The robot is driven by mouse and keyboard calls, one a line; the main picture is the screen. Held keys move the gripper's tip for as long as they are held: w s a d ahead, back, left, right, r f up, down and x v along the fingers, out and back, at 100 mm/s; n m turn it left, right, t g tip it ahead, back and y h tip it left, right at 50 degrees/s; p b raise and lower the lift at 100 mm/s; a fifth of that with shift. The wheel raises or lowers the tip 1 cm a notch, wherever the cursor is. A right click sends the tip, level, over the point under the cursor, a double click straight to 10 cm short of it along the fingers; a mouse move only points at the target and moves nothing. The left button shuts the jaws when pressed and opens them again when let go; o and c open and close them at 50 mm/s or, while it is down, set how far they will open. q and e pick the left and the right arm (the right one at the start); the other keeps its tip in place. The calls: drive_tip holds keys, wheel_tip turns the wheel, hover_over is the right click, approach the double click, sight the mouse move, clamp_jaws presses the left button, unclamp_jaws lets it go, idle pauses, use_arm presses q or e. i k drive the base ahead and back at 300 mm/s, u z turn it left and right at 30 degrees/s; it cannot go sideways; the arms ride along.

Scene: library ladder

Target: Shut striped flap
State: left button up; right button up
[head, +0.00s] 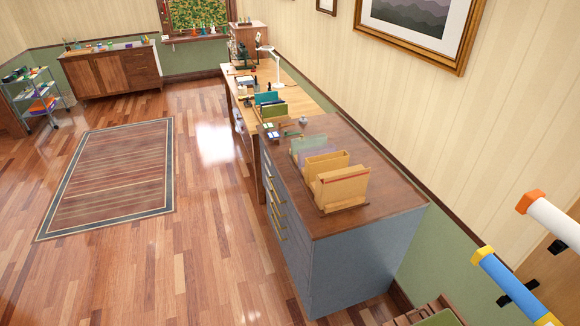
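I cannot make out a striped flap in the head view. A grey cabinet (355,250) with a brown top stands at the centre right. Its drawer fronts face left and look closed, with yellowish handles. Neither of my grippers shows in this view.
Folders (340,187) stand upright on the cabinet top. A wooden desk (300,98) with a white lamp (277,68) adjoins it behind. A striped rug (110,175) lies on open wood floor at left. Blue (505,277) and white (555,222) tubes jut in at lower right.

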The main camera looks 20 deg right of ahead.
sight(352, 175)
drive_tip(key=u, duration=0.25)
drive_tip(key=i, duration=5.3)
drive_tip(key=z, duration=4.7)
